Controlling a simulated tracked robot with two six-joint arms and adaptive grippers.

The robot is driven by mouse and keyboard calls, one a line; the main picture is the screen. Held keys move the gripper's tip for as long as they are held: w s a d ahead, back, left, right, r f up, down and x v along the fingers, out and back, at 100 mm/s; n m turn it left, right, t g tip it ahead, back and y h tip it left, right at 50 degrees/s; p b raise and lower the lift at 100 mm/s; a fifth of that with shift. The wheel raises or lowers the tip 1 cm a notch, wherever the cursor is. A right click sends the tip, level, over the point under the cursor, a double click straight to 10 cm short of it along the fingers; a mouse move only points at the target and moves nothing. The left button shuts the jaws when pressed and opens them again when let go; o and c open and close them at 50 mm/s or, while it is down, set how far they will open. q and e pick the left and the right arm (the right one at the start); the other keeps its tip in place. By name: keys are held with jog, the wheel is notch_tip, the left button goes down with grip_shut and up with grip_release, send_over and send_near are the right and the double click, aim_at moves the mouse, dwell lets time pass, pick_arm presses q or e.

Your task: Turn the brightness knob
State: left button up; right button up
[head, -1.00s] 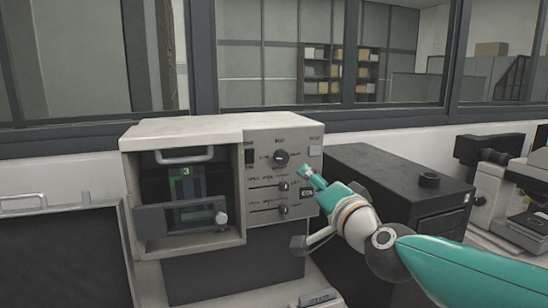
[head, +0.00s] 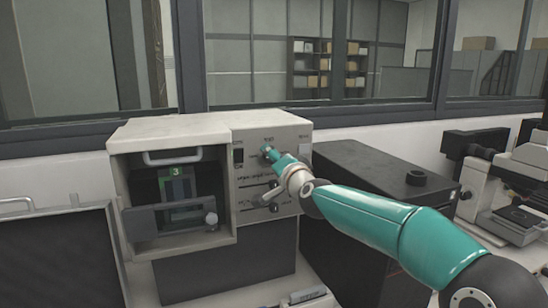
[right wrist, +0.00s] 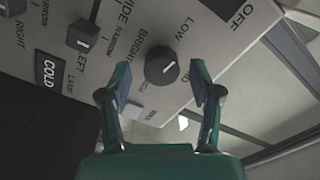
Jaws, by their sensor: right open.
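The brightness knob (right wrist: 161,66) is a round dark knob with a white pointer line, on the light panel of the press (head: 200,127). The words BRIGHT and LOW are printed near it. My right gripper (right wrist: 160,76) is open, with one finger on each side of the knob. I cannot tell whether either finger touches it. In the head view my right gripper (head: 268,152) is at the upper part of the panel and hides the knob. My left gripper is not in view.
Slider levers sit lower on the panel, one knob (head: 274,206) close under my right arm. A dark cabinet (head: 375,180) stands right of the press, with a microscope (head: 500,185) beyond.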

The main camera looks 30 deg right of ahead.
jog(key=shift+w, duration=0.35)
jog(key=c, duration=1.1)
jog(key=shift+c, duration=0.2)
